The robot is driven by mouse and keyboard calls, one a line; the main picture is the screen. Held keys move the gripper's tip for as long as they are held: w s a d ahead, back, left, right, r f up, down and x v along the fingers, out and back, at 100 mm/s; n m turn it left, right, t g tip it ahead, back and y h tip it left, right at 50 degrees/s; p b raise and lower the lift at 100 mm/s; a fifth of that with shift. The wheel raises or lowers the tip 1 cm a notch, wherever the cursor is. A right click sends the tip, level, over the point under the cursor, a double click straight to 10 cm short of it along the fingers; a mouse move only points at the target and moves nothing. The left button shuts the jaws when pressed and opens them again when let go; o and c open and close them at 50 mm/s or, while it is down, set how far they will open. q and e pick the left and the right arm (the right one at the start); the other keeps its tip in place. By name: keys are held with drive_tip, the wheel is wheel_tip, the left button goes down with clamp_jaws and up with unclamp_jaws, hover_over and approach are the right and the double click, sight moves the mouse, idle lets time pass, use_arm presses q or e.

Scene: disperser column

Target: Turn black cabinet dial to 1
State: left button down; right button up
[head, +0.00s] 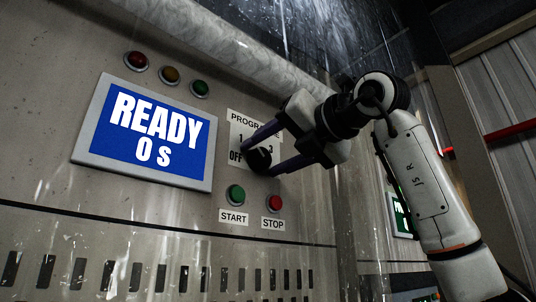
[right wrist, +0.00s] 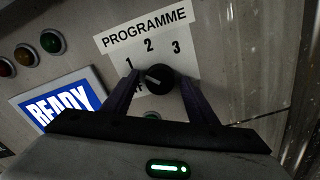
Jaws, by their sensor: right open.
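The black dial (head: 259,159) sits on the grey cabinet panel below a white PROGRAMME label. In the right wrist view, the dial (right wrist: 160,78) has a pale mark that points left and slightly up, roughly toward the 1; the exact setting is hard to tell. The label shows 1, 2 and 3, and OFF is partly hidden by a finger. My right gripper (head: 268,150) is open, with its two dark fingers on either side of the dial. It also shows in the right wrist view (right wrist: 160,80). Whether the fingers touch the dial is unclear. My left gripper is not in view.
Red, amber and green lamps (head: 170,75) are at upper left.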

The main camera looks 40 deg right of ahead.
drive_tip(key=s+b, duration=0.2)
drive_tip(key=s, duration=0.8)
drive_tip(key=shift+s+d, duration=0.15)
drive_tip(key=shift+d, duration=0.25)
